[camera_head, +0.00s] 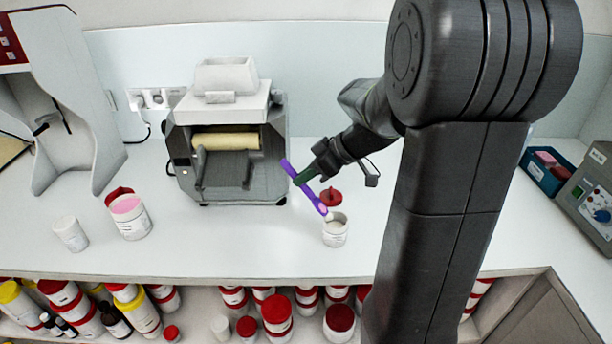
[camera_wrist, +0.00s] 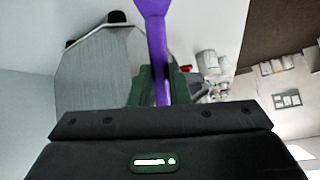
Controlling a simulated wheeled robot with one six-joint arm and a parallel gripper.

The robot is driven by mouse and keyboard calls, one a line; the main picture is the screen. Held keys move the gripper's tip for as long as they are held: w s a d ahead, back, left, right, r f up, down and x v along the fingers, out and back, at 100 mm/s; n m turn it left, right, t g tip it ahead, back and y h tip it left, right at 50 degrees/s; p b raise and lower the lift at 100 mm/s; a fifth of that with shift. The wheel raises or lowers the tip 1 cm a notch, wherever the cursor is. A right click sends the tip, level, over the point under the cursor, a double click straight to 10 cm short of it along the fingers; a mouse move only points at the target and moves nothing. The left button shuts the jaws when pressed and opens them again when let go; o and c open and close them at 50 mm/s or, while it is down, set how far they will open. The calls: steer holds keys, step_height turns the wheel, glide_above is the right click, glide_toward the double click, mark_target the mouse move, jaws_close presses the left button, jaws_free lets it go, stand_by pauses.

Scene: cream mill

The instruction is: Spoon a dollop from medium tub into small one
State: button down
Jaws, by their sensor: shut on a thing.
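My gripper (camera_head: 304,177) is shut on a purple spoon (camera_head: 313,198), held slanted, its lower end close to the rim of an open white tub (camera_head: 334,239); whether they touch I cannot tell. That tub has pale contents and a red lid (camera_head: 330,196) behind it. In the wrist view the spoon (camera_wrist: 154,10) extends away from green fingers (camera_wrist: 160,88). A larger open tub (camera_head: 132,228) with pink contents stands at left, a red lid (camera_head: 119,192) behind it. A small white tub (camera_head: 72,236) stands left of it; its contents are unclear.
A three-roll mill (camera_head: 233,170) with a cream roller stands behind the spoon. A white machine (camera_head: 65,110) is at far left, a blue bin (camera_head: 541,176) and control box (camera_head: 590,205) at right. Lidded tubs fill the shelf below. The counter between the tubs is clear.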

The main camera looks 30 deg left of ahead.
steer(key=shift+r+p, duration=0.95)
steer(key=shift+r, duration=1.9)
steer(key=shift+f, duration=0.1)
